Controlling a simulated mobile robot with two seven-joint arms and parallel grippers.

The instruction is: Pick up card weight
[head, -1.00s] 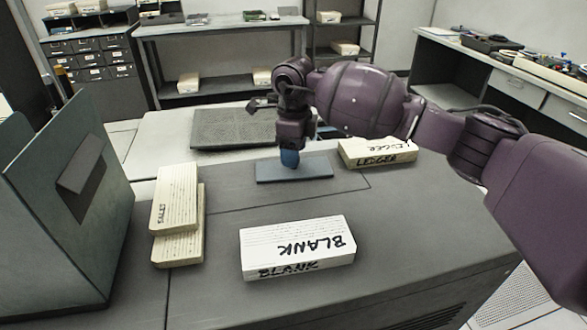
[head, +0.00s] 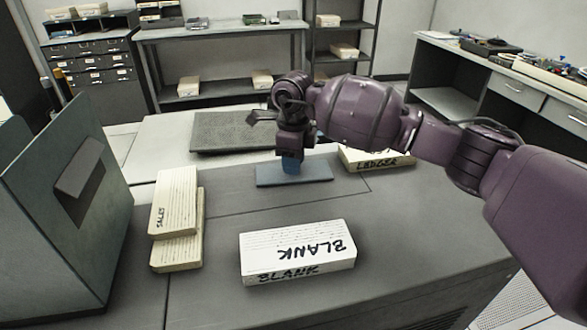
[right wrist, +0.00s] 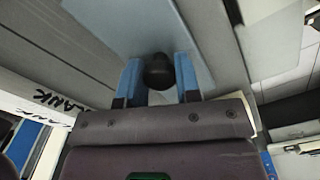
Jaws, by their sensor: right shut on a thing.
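The card weight is a flat blue-grey plate (head: 312,173) with a dark round knob on top. It lies on the dark desk in the head view, and its plate (right wrist: 130,25) and black knob (right wrist: 158,70) fill the upper middle of the right wrist view. My right gripper (head: 291,167) is directly above the plate, pointing down. Its blue fingers (right wrist: 158,82) are shut on the knob, one on each side. The plate appears to rest flat on the desk; I see no clear gap below it. My left gripper is not in view.
A BLANK card block (head: 297,250) lies in front, and a LEDGER block (head: 385,163) sits behind my right arm. Two stacked card blocks (head: 176,200) lie left, beside a grey-green box (head: 100,230). A dark mat (head: 230,132) lies behind. Bare desk surrounds the plate.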

